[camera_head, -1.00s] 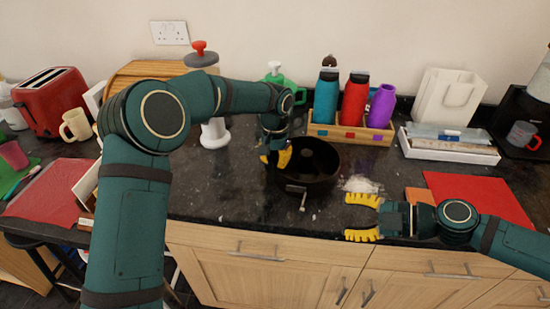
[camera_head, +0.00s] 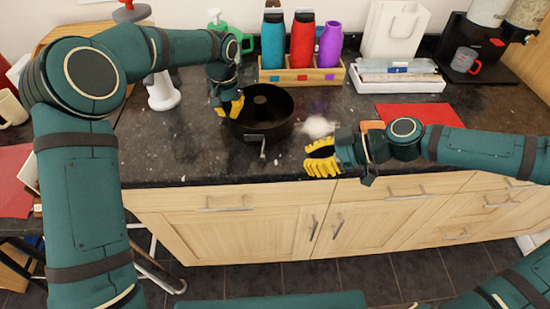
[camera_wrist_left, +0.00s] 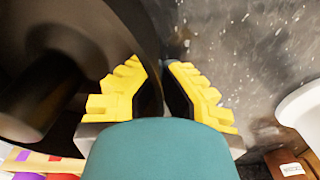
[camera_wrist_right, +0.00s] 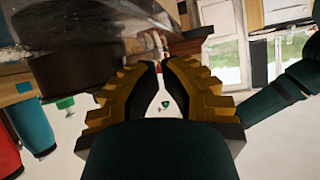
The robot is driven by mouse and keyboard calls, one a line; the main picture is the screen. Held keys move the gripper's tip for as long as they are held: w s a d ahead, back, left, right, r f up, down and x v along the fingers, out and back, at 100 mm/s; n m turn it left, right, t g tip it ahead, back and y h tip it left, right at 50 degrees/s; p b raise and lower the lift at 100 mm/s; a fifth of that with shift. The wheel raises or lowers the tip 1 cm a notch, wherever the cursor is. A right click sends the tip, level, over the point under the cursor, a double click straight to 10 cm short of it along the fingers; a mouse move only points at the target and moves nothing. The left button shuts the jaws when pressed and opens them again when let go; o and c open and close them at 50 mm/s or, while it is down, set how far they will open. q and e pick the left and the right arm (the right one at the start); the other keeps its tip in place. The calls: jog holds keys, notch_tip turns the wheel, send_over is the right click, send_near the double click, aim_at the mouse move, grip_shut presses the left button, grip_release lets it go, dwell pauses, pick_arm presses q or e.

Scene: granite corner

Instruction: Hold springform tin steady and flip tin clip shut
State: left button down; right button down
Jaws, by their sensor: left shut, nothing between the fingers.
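The dark round springform tin (camera_head: 277,129) stands on the black granite worktop; its wall also shows large in the left wrist view (camera_wrist_left: 118,22). The tin clip (camera_head: 262,147), a small silver lever, sticks out from the tin's front side. My left gripper (camera_head: 232,107) points down at the tin's left rim, with its yellow fingers shut. In the left wrist view its fingers (camera_wrist_left: 157,85) lie beside the tin wall. My right gripper (camera_head: 312,158) is apart from the tin, to the right of the clip, near the worktop's front edge. Its fingers (camera_wrist_right: 161,66) are drawn almost together, with nothing seen between them.
A wooden rack (camera_head: 300,75) with turquoise, red and purple bottles stands behind the tin. White powder (camera_head: 319,126) lies to the tin's right. A white tray (camera_head: 397,82) and a red mat (camera_head: 427,113) are farther right. A white pedestal (camera_head: 161,92) stands to the left.

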jog(key=d+r+m+h, duration=0.1)
jog(key=m, duration=1)
jog(key=d+r+m+h, duration=0.1)
jog(key=r+m, duration=0.1)
jog(key=m, duration=1)
jog(key=d+r+m+h, duration=0.1)
jog(key=r+m, duration=0.1)
jog(key=m, duration=0.9)
jog(key=shift+s+d+m+g+h, duration=0.1)
jog(key=shift+d+m+g+h, duration=0.05)
jog(key=shift+m+g+h, duration=0.2)
jog(key=shift+f, duration=0.1)
